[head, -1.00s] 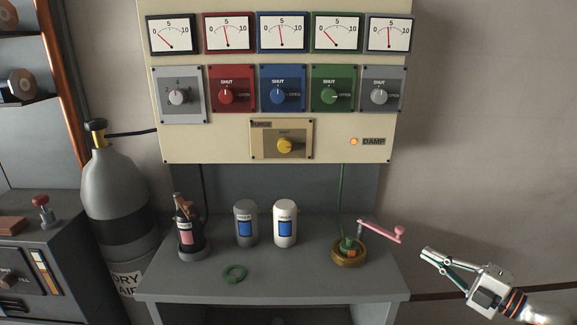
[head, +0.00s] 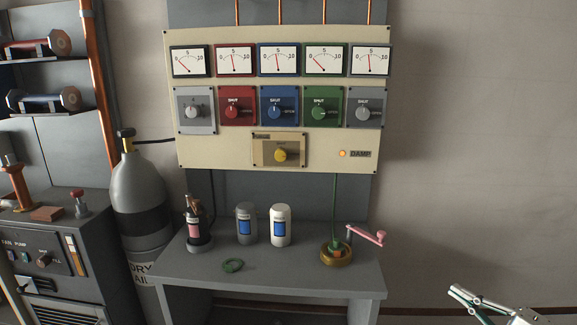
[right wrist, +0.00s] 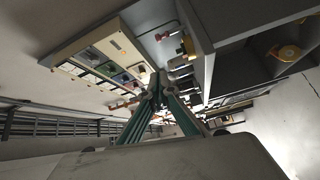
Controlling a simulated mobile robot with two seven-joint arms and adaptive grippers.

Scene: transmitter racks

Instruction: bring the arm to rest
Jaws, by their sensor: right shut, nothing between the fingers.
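My right gripper (head: 463,294) is at the lower right of the head view, low and to the right of the grey table (head: 290,278). In the right wrist view its fingers (right wrist: 158,82) are together, with nothing between them. It is clear of the table and of the pink-handled crank (head: 367,236) at the table's right end. Most of the right arm is cut off by the frame's lower edge. My left gripper does not show.
A cream panel (head: 215,150) with gauges and knobs hangs above the table. Two canisters, a white one (head: 281,226) and a grey one (head: 246,224), stand on the table. A grey gas cylinder (head: 138,185) stands at the left. The wall at right is bare.

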